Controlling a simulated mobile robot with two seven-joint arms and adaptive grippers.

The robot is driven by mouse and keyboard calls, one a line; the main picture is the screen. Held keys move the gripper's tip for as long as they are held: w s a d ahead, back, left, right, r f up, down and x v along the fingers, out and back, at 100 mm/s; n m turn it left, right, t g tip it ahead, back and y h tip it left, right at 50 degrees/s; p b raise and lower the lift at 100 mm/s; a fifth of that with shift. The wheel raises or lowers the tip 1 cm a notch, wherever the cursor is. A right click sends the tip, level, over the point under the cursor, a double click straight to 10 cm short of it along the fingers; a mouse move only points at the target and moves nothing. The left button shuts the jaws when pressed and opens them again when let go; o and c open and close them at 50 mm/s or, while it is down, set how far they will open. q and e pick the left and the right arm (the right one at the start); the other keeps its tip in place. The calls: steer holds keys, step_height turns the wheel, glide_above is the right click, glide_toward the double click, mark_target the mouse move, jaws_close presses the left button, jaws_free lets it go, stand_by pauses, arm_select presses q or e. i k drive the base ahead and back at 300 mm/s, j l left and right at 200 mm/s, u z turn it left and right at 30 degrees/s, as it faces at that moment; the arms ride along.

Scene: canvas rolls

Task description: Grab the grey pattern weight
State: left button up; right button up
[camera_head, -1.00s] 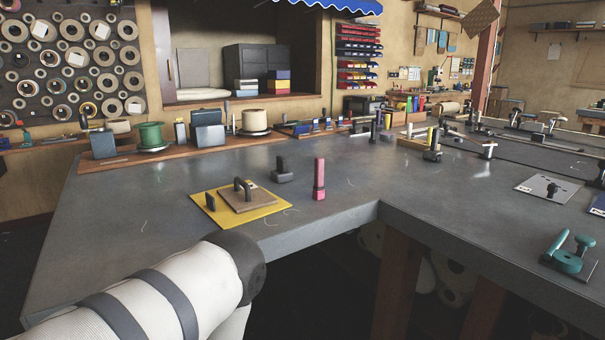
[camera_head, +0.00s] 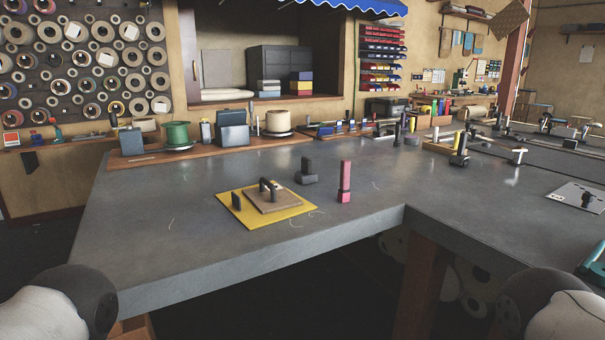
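Neither gripper shows. Only rounded parts of my arms are visible in the bottom left and bottom right corners, well short of the weight.
A wooden board along the back edge (camera_head: 137,161) holds a green spool (camera_head: 177,136), grey blocks and a cream roll (camera_head: 277,122). The table turns an inner corner at the front, with a wooden leg (camera_head: 420,285) below. The table's left front area is clear.

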mark_target(305, 176)
steer(key=i+z, duration=0.35)
steer(key=i+j+z, duration=0.35)
steer(key=i, duration=0.15)
steer(key=i+l, duration=0.05)
steer(key=l, duration=0.05)
